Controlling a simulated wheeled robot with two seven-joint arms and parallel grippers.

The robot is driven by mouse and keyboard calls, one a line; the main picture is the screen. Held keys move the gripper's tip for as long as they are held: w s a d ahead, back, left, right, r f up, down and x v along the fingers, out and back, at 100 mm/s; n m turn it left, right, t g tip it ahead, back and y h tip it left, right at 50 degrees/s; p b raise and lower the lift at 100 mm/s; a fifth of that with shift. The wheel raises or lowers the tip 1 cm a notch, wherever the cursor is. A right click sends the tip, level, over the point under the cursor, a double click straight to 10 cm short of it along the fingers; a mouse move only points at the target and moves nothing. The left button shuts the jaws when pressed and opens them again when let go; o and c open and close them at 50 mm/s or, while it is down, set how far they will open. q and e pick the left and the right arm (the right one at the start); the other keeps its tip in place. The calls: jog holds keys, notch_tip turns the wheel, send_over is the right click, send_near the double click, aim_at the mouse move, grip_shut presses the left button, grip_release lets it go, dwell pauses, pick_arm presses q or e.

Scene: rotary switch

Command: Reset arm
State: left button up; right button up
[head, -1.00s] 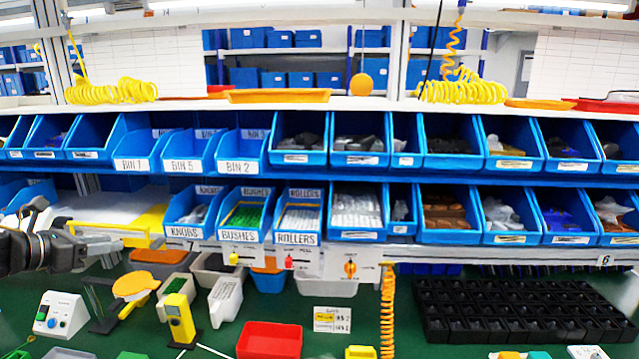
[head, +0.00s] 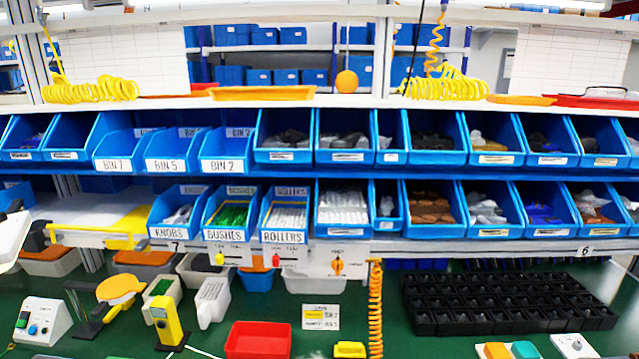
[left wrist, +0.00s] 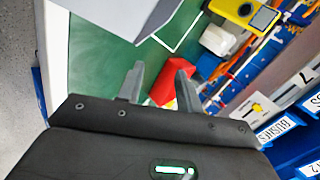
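In the head view, a panel under the lower bin row carries an orange rotary knob (head: 338,266), a yellow knob (head: 219,259) and a red knob (head: 276,261). The marks around them are too small to read. In the left wrist view my left gripper (left wrist: 160,67) is open, with its two fingers apart and nothing held between them. My right gripper is in neither view.
Two rows of blue bins (head: 287,157) span the shelf above the bench. The green bench (head: 270,308) holds a red bin (head: 258,340), a yellow device (head: 167,320), a white button box (head: 42,321) and a black tray (head: 505,303). An orange coiled hose (head: 375,310) hangs at centre.

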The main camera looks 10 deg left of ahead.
pick_arm(q)
jog(key=s+d+f+n+g+h, duration=0.1)
jog(key=s+d+f+n+g, duration=0.2)
jog(key=s+d+n, duration=0.4)
jog(key=s+d+f+n+g+h, duration=0.1)
jog(key=s+d+f+n+g, duration=0.15)
jog(key=s+d+n, duration=0.4)
jog(key=s+f+m+g+b, duration=0.1)
jog(key=s+f, duration=0.1)
jog(key=f, duration=1.2)
jog(key=s+f+m+g+b, duration=0.1)
jog(key=s+f, duration=0.1)
jog(key=f, duration=1.2)
jog(key=s+a+f+b, duration=0.1)
jog(key=s+a+f, duration=0.1)
jog(key=s+f, duration=1.4)
jog(key=shift+a+g, duration=0.25)
jog(key=shift+g, duration=0.1)
